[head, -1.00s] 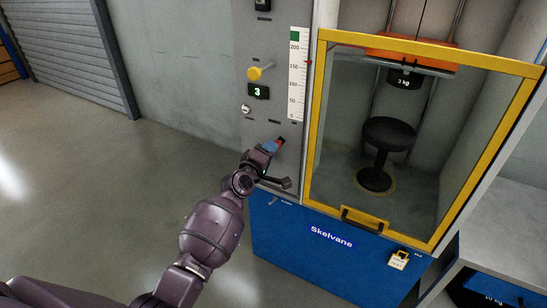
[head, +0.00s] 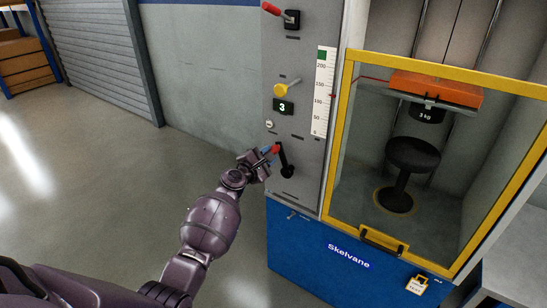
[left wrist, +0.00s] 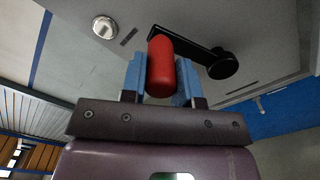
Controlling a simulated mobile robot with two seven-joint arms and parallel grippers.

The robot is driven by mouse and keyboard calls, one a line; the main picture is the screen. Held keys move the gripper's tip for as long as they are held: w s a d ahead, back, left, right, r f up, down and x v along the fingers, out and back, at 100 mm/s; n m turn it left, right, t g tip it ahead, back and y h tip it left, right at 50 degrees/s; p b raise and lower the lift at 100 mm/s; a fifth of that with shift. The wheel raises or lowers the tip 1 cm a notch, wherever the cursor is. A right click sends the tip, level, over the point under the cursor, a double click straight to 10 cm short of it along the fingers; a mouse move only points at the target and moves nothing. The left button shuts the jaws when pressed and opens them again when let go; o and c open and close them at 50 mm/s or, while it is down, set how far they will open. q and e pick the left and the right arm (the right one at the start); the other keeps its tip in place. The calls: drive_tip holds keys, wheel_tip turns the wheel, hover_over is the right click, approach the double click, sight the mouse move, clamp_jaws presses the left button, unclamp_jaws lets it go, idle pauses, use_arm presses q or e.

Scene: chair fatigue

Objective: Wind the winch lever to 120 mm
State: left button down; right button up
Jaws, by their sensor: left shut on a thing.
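The winch lever (head: 284,160) is a black crank on the grey panel, its arm pointing up from its hub. Its red handle (left wrist: 161,66) stands between the blue fingers of my left gripper (head: 270,152). My left gripper is shut on this handle, and the left wrist view shows the black arm running right to the round hub (left wrist: 222,64). The white height scale (head: 323,92) is above, with a small red pointer (head: 333,96) at its right edge, between the 100 and 150 marks. The orange carriage (head: 436,89) with a 3 kg weight (head: 427,115) hangs above the black stool (head: 412,155). My right gripper is not in view.
A yellow-framed guard door (head: 341,140) stands right of the panel. Open floor lies to the left.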

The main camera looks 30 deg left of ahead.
use_arm(q)
drive_tip(key=shift+w+a+f+n, duration=0.1)
drive_tip(key=shift+a+f+n, duration=0.1)
drive_tip(key=shift+a+n, duration=0.35)
drive_tip(key=shift+a+f+n, duration=0.15)
drive_tip(key=shift+a+n, duration=0.2)
drive_tip(key=shift+n, duration=0.3)
drive_tip(key=c, duration=0.9)
unclamp_jaws()
drive_tip(key=shift+o, duration=0.2)
drive_tip(key=shift+f, duration=0.1)
drive_tip(key=s+a+p, duration=0.1)
drive_tip(key=s, duration=0.9)
drive_tip(key=shift+s+p, duration=0.4)
